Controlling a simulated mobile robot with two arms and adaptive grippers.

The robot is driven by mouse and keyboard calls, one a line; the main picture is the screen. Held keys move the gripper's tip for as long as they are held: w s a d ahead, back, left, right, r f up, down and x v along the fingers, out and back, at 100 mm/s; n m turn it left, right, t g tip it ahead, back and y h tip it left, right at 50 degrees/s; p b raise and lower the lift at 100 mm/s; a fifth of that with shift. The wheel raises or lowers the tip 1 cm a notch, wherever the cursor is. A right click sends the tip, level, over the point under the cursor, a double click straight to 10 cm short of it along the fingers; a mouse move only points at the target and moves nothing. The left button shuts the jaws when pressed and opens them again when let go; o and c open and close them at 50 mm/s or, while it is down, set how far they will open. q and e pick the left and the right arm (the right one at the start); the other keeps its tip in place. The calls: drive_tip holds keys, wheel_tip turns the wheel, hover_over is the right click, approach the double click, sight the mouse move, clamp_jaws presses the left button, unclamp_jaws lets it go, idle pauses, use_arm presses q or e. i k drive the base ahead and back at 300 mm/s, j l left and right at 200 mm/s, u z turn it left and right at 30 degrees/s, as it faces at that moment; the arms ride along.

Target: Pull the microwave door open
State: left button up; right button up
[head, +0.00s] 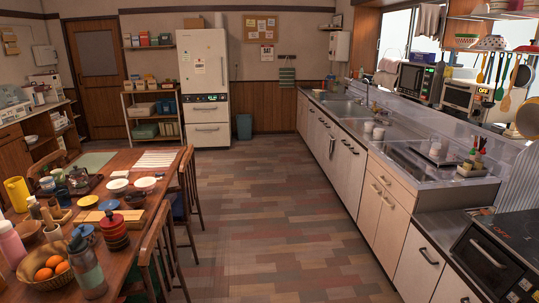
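A silver microwave (416,80) with a dark door window stands on the raised ledge behind the counter at the right. Its door (410,77) looks shut, with the control strip on the right side of its front. It is small in the view, so its handle is hard to make out. Neither of my grippers is in the head view.
A toaster oven (462,97) stands to the right of the microwave. Below runs a long counter with a sink (347,108), cups and a condiment tray (437,152). A laden dining table (150,195) and chairs fill the left. The floor (275,220) between is clear.

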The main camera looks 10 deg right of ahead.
sight(409, 74)
drive_tip(key=i, duration=1.8)
drive_tip(key=i+z, duration=0.15)
drive_tip(key=i, duration=0.3)
drive_tip(key=i+j+z, duration=0.1)
drive_tip(key=i, duration=0.35)
drive_tip(key=i+j+z, duration=0.15)
drive_tip(key=i, duration=0.3)
drive_tip(key=i+j+z, duration=0.1)
drive_tip(key=i, duration=0.35)
drive_tip(key=i+j+z, duration=0.25)
drive_tip(key=i+z, duration=0.2)
drive_tip(key=i+j+z, duration=0.3)
drive_tip(key=z, duration=0.2)
drive_tip(key=i+j+z, duration=0.25)
drive_tip(key=j+z, duration=0.2)
drive_tip(key=j, duration=0.15)
drive_tip(key=i+j+z, duration=0.15)
drive_tip(key=j+z, duration=0.5)
drive_tip(key=j, duration=0.25)
drive_tip(key=i, duration=0.15)
drive_tip(key=j+u, duration=0.05)
